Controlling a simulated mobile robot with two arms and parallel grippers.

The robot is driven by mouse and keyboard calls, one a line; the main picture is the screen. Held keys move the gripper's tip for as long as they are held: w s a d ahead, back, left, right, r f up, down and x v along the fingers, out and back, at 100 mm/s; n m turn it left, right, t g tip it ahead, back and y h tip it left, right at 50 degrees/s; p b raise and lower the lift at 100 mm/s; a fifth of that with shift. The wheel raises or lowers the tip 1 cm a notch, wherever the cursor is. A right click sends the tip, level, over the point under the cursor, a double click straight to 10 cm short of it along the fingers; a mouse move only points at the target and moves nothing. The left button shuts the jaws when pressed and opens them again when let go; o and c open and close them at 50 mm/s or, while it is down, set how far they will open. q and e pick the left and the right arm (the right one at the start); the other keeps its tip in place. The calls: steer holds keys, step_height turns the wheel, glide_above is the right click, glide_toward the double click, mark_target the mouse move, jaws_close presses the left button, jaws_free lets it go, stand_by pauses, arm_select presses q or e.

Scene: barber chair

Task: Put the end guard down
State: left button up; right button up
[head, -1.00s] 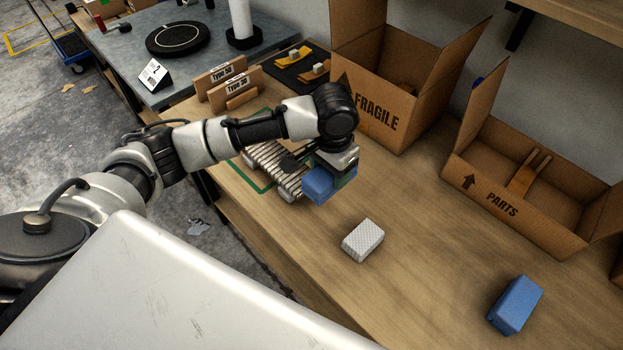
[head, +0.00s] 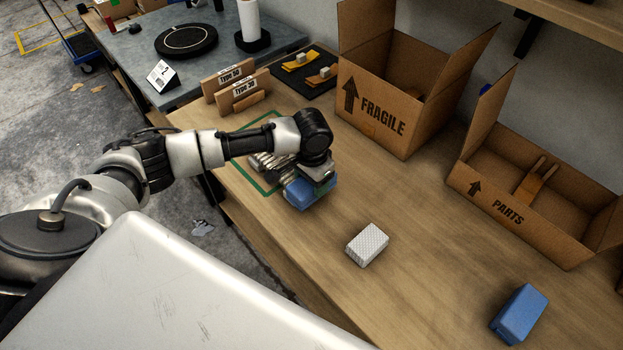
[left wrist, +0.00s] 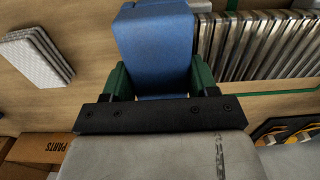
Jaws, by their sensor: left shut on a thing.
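The blue end guard (head: 302,196) is between the green fingers of my left gripper (head: 318,185), which is shut on it. It is low over the table at the near end of a slatted metal piece (head: 268,163). In the left wrist view the blue guard (left wrist: 155,45) sits between the fingers, beside the metal slats (left wrist: 265,45). I cannot tell whether it touches the slats or the table. A second blue block (head: 518,314) lies apart at the lower right. My right gripper is not in view.
A white textured block (head: 367,245) lies on the table right of my gripper. A green outline (head: 240,155) surrounds the slatted piece. A FRAGILE box (head: 385,110) and a PARTS box (head: 530,225) stand behind. The wood between the white block and the boxes is clear.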

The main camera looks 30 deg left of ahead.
arm_select(q)
steer(key=o, duration=0.9)
steer(key=shift+f, duration=0.1)
step_height(320, 180, up, 12)
stand_by(0.4)
